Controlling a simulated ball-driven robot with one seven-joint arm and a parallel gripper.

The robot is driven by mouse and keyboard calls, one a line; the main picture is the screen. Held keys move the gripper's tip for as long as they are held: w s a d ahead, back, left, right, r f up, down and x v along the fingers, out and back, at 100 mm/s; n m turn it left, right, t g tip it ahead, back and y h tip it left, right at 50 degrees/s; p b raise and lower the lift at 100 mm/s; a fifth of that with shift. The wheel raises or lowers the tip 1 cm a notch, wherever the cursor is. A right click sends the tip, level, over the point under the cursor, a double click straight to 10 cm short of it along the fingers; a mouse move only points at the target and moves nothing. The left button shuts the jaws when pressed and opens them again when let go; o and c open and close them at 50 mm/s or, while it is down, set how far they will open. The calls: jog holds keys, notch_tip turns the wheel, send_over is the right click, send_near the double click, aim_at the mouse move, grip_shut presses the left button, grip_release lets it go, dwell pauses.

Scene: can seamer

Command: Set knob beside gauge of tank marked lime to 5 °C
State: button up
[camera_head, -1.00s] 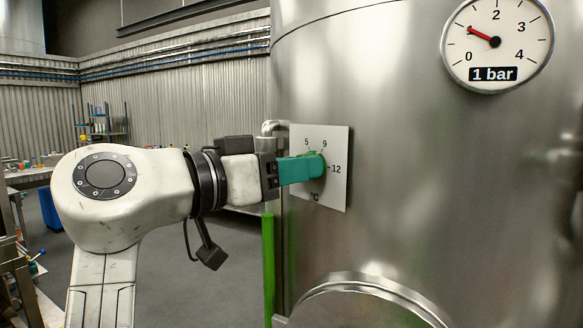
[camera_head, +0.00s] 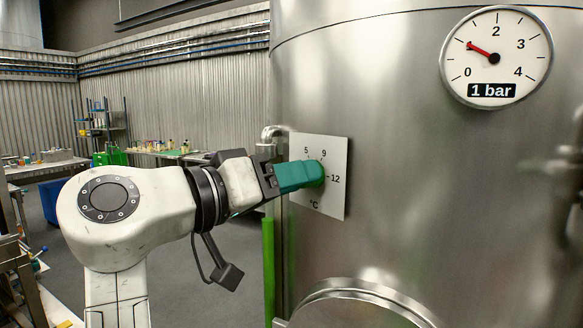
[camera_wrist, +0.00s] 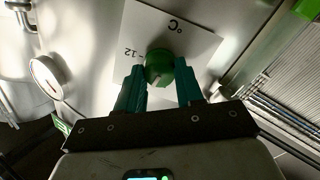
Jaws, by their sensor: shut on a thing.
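A white dial plate (camera_head: 331,203) marked 5, 9, 12 and °C is on the steel tank (camera_head: 420,180). Its green knob (camera_wrist: 159,60) shows between the teal fingers in the wrist view. My gripper (camera_head: 318,173) is shut on this knob, with one finger on each side. In the head view the fingers hide most of the knob, and I cannot tell its pointer's reading. The round gauge (camera_head: 496,57) on the tank reads about 1 bar. No lime mark is legible in these views.
A pipe elbow (camera_head: 272,132) and a green vertical post (camera_head: 268,270) stand at the tank's left edge, close to my arm. A round hatch (camera_head: 350,306) protrudes below the plate. Benches with small items stand at the back left, with open floor before them.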

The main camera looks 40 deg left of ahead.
jog(key=shift+r+n+p, duration=0.1)
jog(key=shift+n+p, duration=2.1)
jog(key=shift+n, duration=1.6)
jog(key=o, duration=1)
jog(key=shift+o, duration=0.2)
jog(key=shift+s, duration=0.1)
jog(key=s+a+b, duration=0.2)
jog(key=s+b, duration=0.1)
jog(key=s, duration=0.7)
jog(key=shift+s+f, duration=0.25)
jog(key=shift+f, duration=0.05)
